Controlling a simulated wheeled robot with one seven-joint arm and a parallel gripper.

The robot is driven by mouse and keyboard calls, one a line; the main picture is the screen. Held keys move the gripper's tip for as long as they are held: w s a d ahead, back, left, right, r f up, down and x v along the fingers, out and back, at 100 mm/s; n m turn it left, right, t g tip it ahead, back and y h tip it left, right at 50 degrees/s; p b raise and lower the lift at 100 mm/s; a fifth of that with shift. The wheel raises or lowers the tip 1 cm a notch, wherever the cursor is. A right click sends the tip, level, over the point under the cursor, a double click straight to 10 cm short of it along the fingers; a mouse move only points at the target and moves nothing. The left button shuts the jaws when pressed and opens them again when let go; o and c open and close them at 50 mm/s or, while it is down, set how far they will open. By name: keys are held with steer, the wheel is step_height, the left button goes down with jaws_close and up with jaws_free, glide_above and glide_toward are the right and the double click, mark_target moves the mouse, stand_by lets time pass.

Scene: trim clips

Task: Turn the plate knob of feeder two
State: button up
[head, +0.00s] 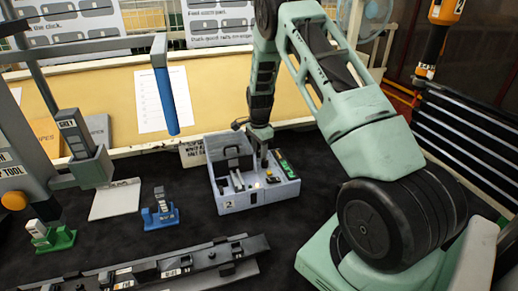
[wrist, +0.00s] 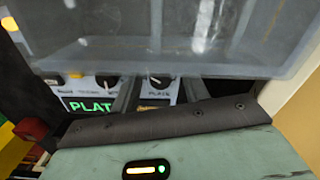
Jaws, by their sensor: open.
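Feeder two (head: 256,197), a pale grey box with a "2" on its front, stands on the dark bench in the head view. In the wrist view, its panel carries a green display (wrist: 88,105) reading "PLAT" and a black plate knob (wrist: 159,81) with "PLATE" printed below it. A second black knob (wrist: 108,81) sits to its left. My gripper (head: 263,165) reaches down over the right part of the feeder. In the wrist view my gripper (wrist: 147,92) shows two dark fingers, apart and empty, close to the plate knob. Whether they touch it I cannot tell.
A translucent panel (wrist: 180,40) crosses the top of the wrist view. In the head view, a blue clip stand (head: 160,213) and a green one (head: 50,236) stand to the left. A long dark rail (head: 180,265) lies in front. A blue hanging handle (head: 171,100) is at back left.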

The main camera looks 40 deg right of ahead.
steer(key=shift+c, duration=0.4)
jaws_close()
steer(key=n+b, duration=0.3)
steer(key=n, duration=0.2)
steer(key=shift+n, duration=0.3)
steer(key=n+b, duration=0.2)
steer(key=n, duration=0.4)
steer(key=shift+d, duration=0.1)
steer(key=shift+r, duration=0.1)
steer(key=shift+o, duration=0.4)
jaws_free()
